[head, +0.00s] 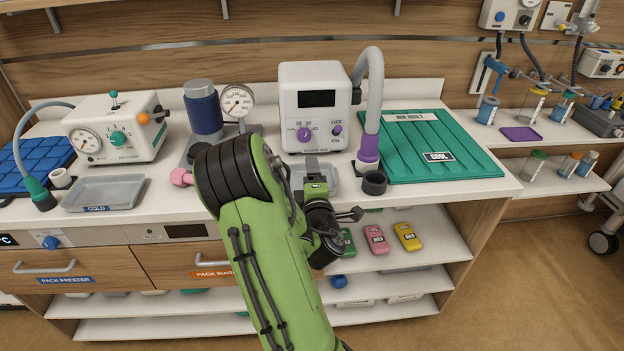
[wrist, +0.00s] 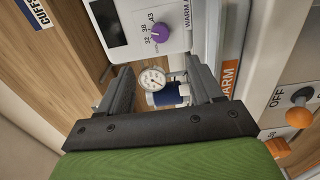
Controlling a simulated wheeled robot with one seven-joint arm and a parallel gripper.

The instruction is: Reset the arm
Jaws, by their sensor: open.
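My gripper (wrist: 160,78) is open and empty in the wrist view, with its two dark fingers apart. A gauge and a blue bottle show in the gap between the fingers, beyond the tips. In the head view my green arm reaches up from the bottom centre. The end of my gripper (head: 312,164) shows small and dark just in front of the white unit with purple knobs (head: 316,108), over a grey tray (head: 327,180). I cannot tell the exact gap to the unit.
The round gauge (head: 237,101) and blue bottle (head: 203,109) stand left of the unit. A grey hose (head: 375,95) and dark cup (head: 374,182) are right of it. A green mat (head: 430,150) covers the counter's right. Coloured packs (head: 376,238) lie on the shelf below.

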